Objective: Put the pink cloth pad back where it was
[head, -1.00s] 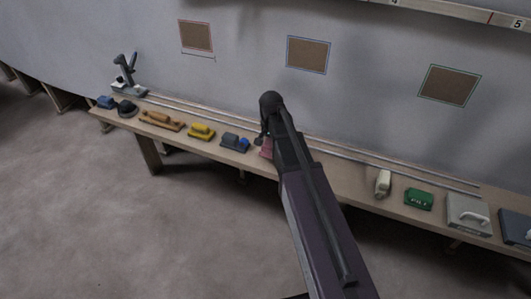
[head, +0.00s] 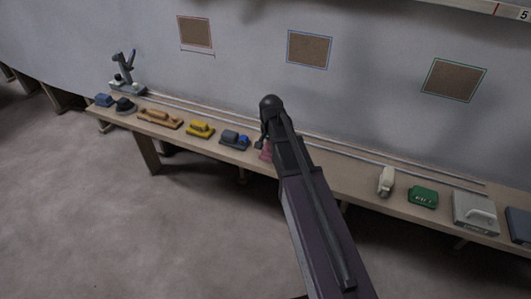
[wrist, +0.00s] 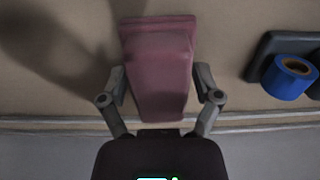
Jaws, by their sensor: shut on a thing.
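The pink cloth pad (wrist: 158,70) is a dusky pink block with a wider flat edge at its far end. In the wrist view it lies between the two fingers of my gripper (wrist: 160,86), which is shut on its sides. In the head view only a small part of the pad (head: 266,151) shows beside my arm, over the bench (head: 330,171). My arm hides most of the pad and the fingers there. I cannot tell whether the pad touches the bench top.
A dark block tool with a blue roll (head: 235,139) stands close to the left of the pad; the roll (wrist: 290,77) also shows in the wrist view. A yellow block (head: 200,129) is farther left. Bare bench lies between my arm and the cream tool (head: 386,181).

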